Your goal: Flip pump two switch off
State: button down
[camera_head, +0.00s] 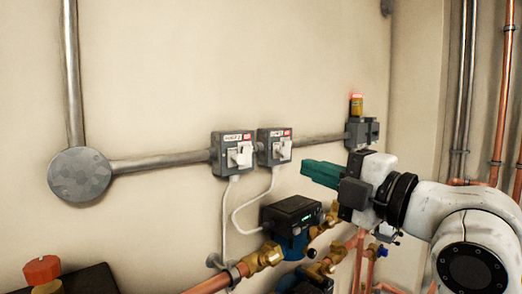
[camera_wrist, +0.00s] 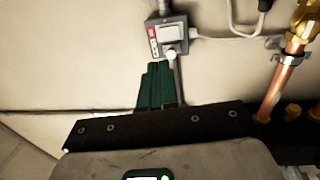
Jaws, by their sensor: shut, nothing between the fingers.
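Two grey switch boxes are on the wall in the head view, a left one (camera_head: 219,164) and a right one (camera_head: 265,157). Each has a white lever block, a small white label and a red mark; the label text is too small to read. My gripper (camera_head: 306,172) is in front of the wall, right of and slightly below the right box, with its green fingers closed and empty. In the wrist view the green fingertips (camera_wrist: 158,64) are close to a switch box (camera_wrist: 185,33) with a round-ended lever (camera_wrist: 171,54). Contact cannot be told.
A grey box with a lit red-and-amber lamp (camera_head: 356,103) is on the wall above my gripper. A dark pump head (camera_head: 291,212) with brass fittings and copper pipes (camera_head: 354,262) lies below. A round grey junction box (camera_head: 80,174) is at left. The wall left of the switches is mostly clear.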

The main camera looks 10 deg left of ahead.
aim_at(249, 147)
jog(key=p+x, duration=0.4)
jog(key=x, duration=0.8)
jog(key=shift+a+r, duration=0.15)
jog(key=shift+a, duration=0.15)
jog(key=shift+w+a+p, duration=0.25)
jog(key=shift+w+p, duration=0.05)
jog(key=shift+p, duration=0.05)
jog(key=shift+w+a+r, duration=0.1)
